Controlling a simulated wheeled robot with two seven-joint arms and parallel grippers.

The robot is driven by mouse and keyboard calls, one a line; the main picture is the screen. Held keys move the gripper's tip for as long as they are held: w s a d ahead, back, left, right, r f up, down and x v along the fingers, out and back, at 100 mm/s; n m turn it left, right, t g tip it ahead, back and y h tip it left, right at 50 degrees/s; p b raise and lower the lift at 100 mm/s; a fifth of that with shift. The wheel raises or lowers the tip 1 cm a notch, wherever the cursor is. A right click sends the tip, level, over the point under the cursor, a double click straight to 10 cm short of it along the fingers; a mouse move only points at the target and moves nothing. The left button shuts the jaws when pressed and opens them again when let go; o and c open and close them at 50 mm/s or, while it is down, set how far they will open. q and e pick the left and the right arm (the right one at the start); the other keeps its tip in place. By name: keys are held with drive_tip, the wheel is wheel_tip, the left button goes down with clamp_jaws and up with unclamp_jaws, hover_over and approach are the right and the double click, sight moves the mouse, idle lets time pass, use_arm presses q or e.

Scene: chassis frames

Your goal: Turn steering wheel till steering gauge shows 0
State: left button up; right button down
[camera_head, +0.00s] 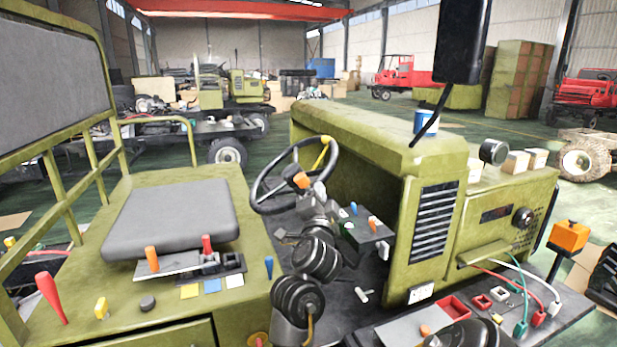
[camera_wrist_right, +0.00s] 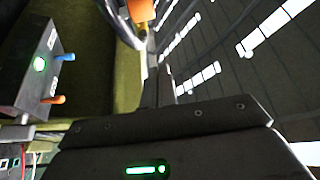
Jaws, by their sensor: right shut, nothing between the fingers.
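The black steering wheel (camera_head: 254,190) stands tilted over the olive vehicle's floor, with a yellow mark (camera_head: 321,153) on its upper right rim. An orange piece (camera_head: 297,180) shows near the wheel's middle; an orange piece (camera_wrist_right: 141,10) also shows at the top of the right wrist view. My right gripper (camera_head: 319,189) is shut and empty at the lower right of the wheel. It overlaps the wheel in the picture; I cannot tell whether they touch. My left gripper is out of view. I cannot make out a readable steering gauge.
A small control box (camera_head: 366,236) with blue and orange levers stands right of my right arm; it also shows in the right wrist view (camera_wrist_right: 38,75). The grey seat (camera_head: 172,218) is left of the wheel, the olive hood (camera_head: 375,143) right. A dark display (camera_head: 496,214) is on the side panel.

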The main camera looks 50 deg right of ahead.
sight(305, 180)
drive_tip(key=p+x, duration=0.5)
drive_tip(key=x, duration=0.4)
drive_tip(key=w+a+f+p, duration=0.1)
drive_tip(key=w+f+p, duration=0.1)
drive_tip(key=shift+w+a, duration=0.3)
drive_tip(key=shift+a, duration=0.1)
drive_tip(key=shift+d, duration=0.1)
drive_tip(key=shift+w+a+f+m+g+h+b, duration=0.35)
drive_tip(key=shift+a+f+m+h+b, duration=0.2)
drive_tip(key=shift+b, duration=0.7)
drive_tip(key=shift+a+r, duration=0.1)
drive_tip(key=shift+r, duration=0.1)
